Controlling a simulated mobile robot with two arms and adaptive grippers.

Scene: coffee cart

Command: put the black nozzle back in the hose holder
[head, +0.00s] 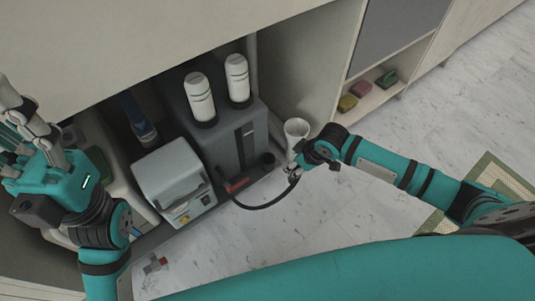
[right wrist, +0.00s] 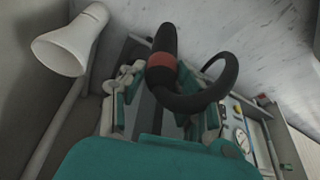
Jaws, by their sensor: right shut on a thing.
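The black nozzle (right wrist: 163,45) with a red band shows in the right wrist view. My right gripper (right wrist: 163,90) is shut on it, and its black hose (right wrist: 225,85) loops away to the right. In the head view the hose (head: 262,205) runs from the grey machine to my right gripper (head: 294,168); the nozzle is mostly hidden there. The hose holder, a white funnel on a post (right wrist: 70,42), is left of the nozzle and apart from it. It also shows in the head view (head: 296,129), just beyond my right gripper. My left gripper (head: 25,135) is open and empty at the far left.
A dark grey machine (head: 222,135) with two white canisters (head: 200,97) stands left of the holder. A light grey box (head: 172,178) is in front of it. A shelf with several coloured items (head: 360,88) is at right.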

